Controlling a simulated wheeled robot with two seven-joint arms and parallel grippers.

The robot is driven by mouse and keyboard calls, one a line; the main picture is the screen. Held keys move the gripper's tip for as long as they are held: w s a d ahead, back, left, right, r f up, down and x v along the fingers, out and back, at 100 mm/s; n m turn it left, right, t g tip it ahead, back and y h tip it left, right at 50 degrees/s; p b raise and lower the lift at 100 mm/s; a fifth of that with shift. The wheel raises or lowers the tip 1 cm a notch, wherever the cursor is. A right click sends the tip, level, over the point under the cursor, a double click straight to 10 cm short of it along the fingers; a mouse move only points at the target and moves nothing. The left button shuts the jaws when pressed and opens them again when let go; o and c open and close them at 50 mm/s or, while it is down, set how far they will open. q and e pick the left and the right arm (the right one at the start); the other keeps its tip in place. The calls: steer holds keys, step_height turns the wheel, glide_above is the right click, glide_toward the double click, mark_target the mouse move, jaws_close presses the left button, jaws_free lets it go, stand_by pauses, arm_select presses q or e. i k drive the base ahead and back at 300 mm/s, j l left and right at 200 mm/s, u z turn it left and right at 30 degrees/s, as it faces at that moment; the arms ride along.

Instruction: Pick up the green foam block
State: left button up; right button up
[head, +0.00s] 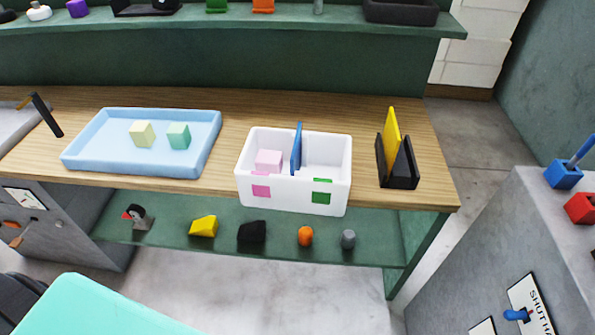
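The green foam block (179,136) is a small mint-green cube resting on the light blue tray (95,160), on the left part of the wooden table. A pale yellow foam block (143,133) sits just to its left, with a gap between them. A pink foam block (268,161) is in the left compartment of the white bin (290,199). Neither of my grippers shows in the head view.
A blue divider (296,148) splits the white bin, marked pink at left and green at right. A black holder (398,179) with a yellow panel (391,133) stands to the right. The lower shelf (275,237) carries several small objects. Grey machines flank the table.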

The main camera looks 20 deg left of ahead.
mark_target(178, 135)
steer(key=u, duration=1.4)
